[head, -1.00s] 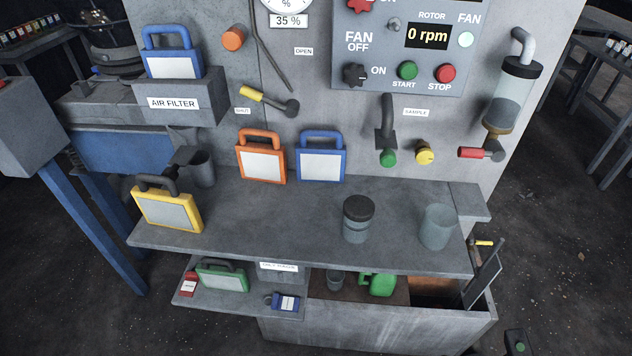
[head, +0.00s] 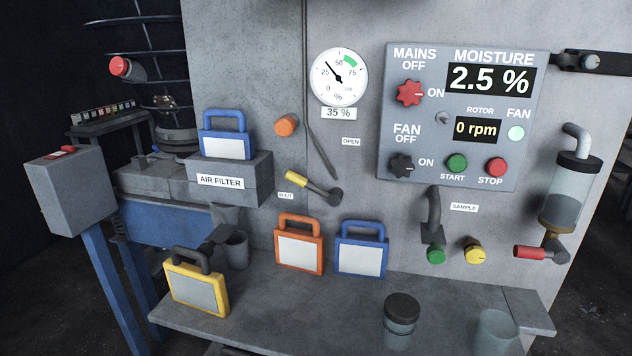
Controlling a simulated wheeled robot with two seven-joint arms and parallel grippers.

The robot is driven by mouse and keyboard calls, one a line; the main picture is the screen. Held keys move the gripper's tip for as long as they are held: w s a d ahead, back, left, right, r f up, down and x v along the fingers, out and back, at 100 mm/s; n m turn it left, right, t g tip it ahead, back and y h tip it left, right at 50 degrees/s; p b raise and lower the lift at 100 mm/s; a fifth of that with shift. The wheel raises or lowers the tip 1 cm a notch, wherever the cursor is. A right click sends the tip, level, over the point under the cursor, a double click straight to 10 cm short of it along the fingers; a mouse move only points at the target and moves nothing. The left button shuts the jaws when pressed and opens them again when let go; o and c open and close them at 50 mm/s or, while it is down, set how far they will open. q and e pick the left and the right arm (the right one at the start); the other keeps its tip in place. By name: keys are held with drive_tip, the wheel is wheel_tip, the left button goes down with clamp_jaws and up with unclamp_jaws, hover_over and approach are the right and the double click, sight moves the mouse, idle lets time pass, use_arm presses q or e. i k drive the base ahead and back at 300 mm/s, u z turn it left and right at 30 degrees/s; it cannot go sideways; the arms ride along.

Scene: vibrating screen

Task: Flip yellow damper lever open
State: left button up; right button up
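The yellow damper lever (head: 296,180) is on the grey panel in the head view, left of the control box. Its yellow grip is at the upper left end of a short dark rod, which runs down right to a dark round pivot (head: 336,196). The grip lies just above the "SHUT" label (head: 286,196). The "OPEN" label (head: 351,141) is higher up, above the pivot. Neither of my grippers is in view.
A thin dark bar (head: 322,150) slants above the lever, with an orange knob (head: 287,125) to its left. Orange (head: 299,243) and blue (head: 361,248) framed filters stand below on the shelf (head: 260,327). The control box (head: 460,115) is at right. The panel around the lever is mostly clear.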

sight(334, 198)
drive_tip(key=z, duration=0.6)
drive_tip(key=k, duration=1.35)
drive_tip(key=z, duration=0.35)
drive_tip(key=i, duration=0.3)
drive_tip(key=u, duration=1.35)
drive_tip(key=i, duration=1.2)
drive_tip(key=u, duration=0.1)
